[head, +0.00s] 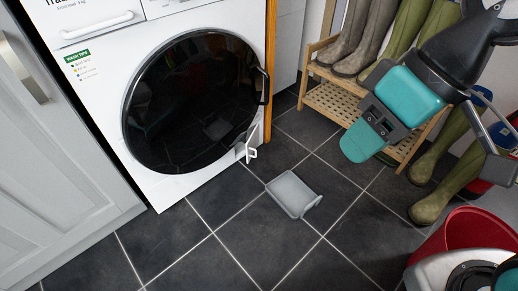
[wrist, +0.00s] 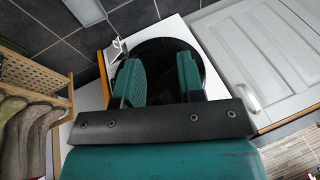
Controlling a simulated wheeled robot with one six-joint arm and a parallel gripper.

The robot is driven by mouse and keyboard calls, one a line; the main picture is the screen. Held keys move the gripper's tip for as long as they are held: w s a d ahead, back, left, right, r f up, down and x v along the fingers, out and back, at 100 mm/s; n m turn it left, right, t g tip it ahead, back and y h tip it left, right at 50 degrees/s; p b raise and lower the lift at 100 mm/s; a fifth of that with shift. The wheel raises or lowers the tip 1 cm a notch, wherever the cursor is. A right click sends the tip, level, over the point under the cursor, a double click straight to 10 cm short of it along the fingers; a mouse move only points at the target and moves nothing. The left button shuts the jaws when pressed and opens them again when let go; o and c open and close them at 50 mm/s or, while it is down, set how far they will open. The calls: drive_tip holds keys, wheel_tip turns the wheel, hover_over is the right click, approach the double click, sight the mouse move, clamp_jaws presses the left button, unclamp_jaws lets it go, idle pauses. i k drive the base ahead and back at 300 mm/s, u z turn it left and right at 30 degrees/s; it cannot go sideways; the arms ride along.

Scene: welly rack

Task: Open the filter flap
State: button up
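The white washing machine (head: 197,177) has a large round dark door (head: 190,100). The filter flap (head: 254,136) is at the machine's lower right corner, with a white handle (head: 250,153) standing out from it. I cannot tell whether the flap is fully closed. The handle also shows in the wrist view (wrist: 118,48), beyond the fingers and to their upper left. My gripper (head: 362,142) is in the air to the right of the flap, well apart from it. In the wrist view my gripper (wrist: 161,78) has its two teal fingers spread, with nothing between them.
A grey shallow tray (head: 291,195) lies on the dark tiled floor in front of the machine. A wooden rack (head: 331,104) with wellies stands behind my arm. A grey cupboard (head: 62,170) is at left.

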sight(254, 141)
drive_tip(key=z, duration=0.45)
drive_tip(key=k, duration=0.15)
drive_tip(key=u, duration=1.25)
drive_tip(key=i, duration=0.9)
drive_tip(key=z, duration=0.1)
